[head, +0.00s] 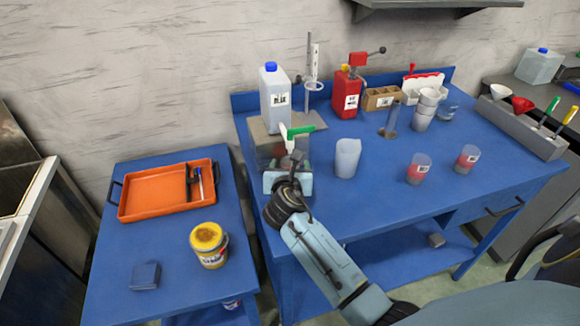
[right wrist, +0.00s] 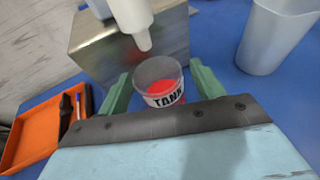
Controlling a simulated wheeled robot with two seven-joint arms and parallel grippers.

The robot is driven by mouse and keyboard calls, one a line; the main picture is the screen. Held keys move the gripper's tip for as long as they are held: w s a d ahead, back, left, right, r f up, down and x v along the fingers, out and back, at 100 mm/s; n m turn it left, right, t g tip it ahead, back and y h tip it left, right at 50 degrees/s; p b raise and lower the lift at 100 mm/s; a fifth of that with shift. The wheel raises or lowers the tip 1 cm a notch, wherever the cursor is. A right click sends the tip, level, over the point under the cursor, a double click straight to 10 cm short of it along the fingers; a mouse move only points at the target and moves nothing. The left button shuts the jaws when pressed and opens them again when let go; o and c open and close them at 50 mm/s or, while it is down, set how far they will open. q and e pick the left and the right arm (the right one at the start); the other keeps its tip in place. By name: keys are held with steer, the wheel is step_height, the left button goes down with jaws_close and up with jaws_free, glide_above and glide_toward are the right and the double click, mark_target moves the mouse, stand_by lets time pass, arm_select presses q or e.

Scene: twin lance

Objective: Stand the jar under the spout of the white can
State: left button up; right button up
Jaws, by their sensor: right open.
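The white can (head: 274,98) with a blue cap stands on a metal block at the back left of the large blue table. Its white spout (right wrist: 138,22) points down in the right wrist view. A clear jar (right wrist: 160,84) with red contents and a TANK label stands upright, close to the metal block. The spout tip appears just above the jar's rim; their exact alignment is unclear. My right gripper (right wrist: 163,88) is open, with its green fingers on either side of the jar. In the head view my right gripper (head: 288,168) largely hides this jar. My left gripper is not in view.
A translucent beaker (head: 347,158) stands close on the right. Two jars with red contents, one nearer (head: 418,169) and one farther (head: 467,159), stand further right. A red can (head: 347,92) is behind. An orange tray (head: 150,192) and yellow tub (head: 208,246) occupy the left table.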

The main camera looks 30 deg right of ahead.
arm_select(q)
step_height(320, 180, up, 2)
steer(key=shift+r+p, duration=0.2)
steer(key=shift+p, duration=1)
arm_select(e)
steer(key=v, duration=1.3)
steer(key=shift+s+a, duration=0.1)
steer(key=shift+s, duration=0.1)
